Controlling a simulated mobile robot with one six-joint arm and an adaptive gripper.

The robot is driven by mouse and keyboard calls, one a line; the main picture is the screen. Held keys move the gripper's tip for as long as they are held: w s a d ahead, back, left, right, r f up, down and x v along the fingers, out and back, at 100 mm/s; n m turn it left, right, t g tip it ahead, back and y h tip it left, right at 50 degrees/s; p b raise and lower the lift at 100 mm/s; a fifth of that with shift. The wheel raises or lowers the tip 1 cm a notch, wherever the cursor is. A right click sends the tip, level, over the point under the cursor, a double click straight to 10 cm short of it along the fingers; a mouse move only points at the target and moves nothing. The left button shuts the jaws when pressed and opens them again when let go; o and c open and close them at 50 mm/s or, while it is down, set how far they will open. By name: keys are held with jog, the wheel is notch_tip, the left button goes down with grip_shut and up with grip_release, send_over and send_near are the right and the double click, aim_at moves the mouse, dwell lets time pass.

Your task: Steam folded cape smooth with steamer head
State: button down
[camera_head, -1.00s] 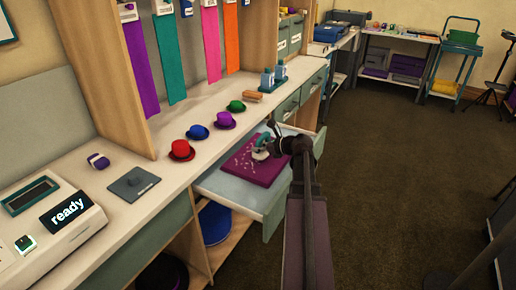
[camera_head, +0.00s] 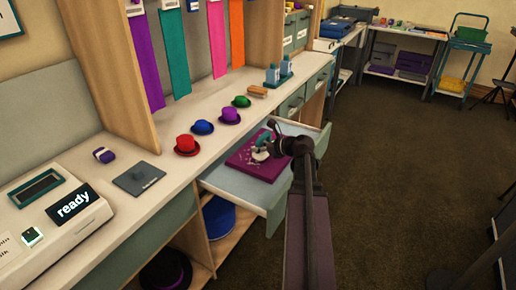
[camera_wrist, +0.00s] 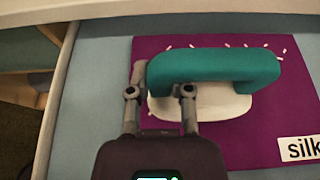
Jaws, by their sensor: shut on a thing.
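The folded cape (camera_head: 241,157) is a flat magenta-purple square with white marks, lying in an open drawer. In the wrist view the cape (camera_wrist: 240,140) carries a white label reading "silk". The steamer head (camera_head: 263,140) has a teal handle and a pale base. In the wrist view the steamer head (camera_wrist: 215,66) is over the cape's upper left part, its pale base looking close to the cloth; whether it touches I cannot tell. My gripper (camera_wrist: 160,88) is shut on the left end of the teal handle. My gripper (camera_head: 275,147) also shows over the drawer in the head view.
The pulled-out drawer (camera_head: 238,187) juts from the counter. Several small hats, one a red hat (camera_head: 187,145), stand on the counter. A grey plate (camera_head: 137,177) and a machine reading "ready" (camera_head: 73,205) are at left. Open floor (camera_head: 390,170) lies to the right.

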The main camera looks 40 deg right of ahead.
jog(key=shift+s+a, duration=0.25)
jog(key=shift+a, duration=0.35)
jog(key=shift+s+a, duration=0.25)
jog(key=shift+a, duration=0.35)
jog(key=shift+s+a, duration=0.25)
jog(key=shift+a, duration=0.35)
jog(key=shift+a, duration=0.1)
jog(key=shift+r, duration=0.1)
dwell(0.8)
notch_tip(320, 180, up, 15)
jog(key=p, duration=1.5)
dwell(0.6)
